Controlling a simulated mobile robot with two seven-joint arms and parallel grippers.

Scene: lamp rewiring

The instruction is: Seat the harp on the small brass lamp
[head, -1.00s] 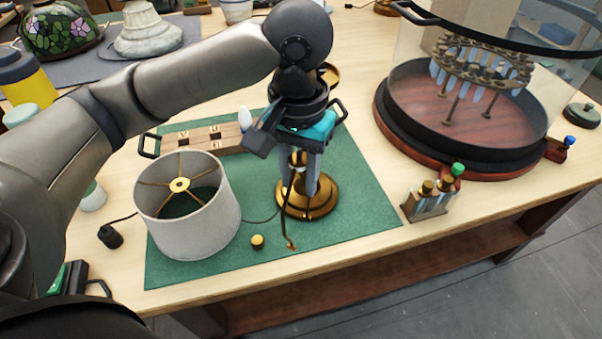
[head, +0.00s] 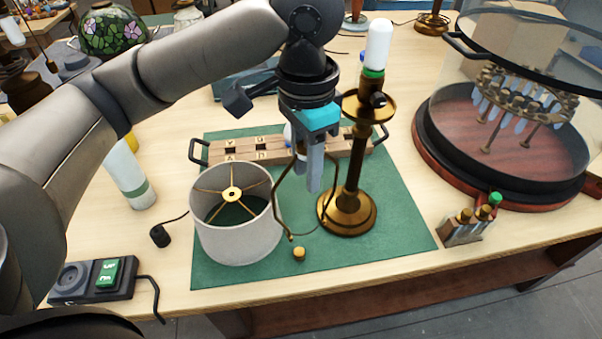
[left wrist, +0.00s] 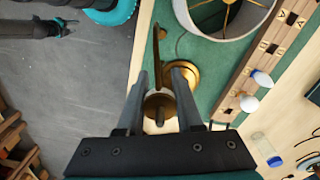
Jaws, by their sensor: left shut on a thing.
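The harp (head: 277,205), a thin bent brass wire loop, hangs upright from my left gripper (head: 310,182). The gripper points down and is shut on the harp's upper part. The brass lamp (head: 353,165) stands upright just right of the gripper, with a round base, a slim stem, a brass cup and a white bulb (head: 379,47) on top. The harp is apart from the lamp's top, lower and to its left. In the left wrist view, the gripper fingers (left wrist: 160,95) flank brass parts over the lamp base (left wrist: 185,80); their contact is unclear.
A white drum shade (head: 238,240) and a small brass finial (head: 299,254) lie on the green mat (head: 395,225). A wooden block tray (head: 240,148) is behind. A glass-sided round case (head: 500,195) and small bottles (head: 468,228) stand right. A switch box (head: 92,280) is front left.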

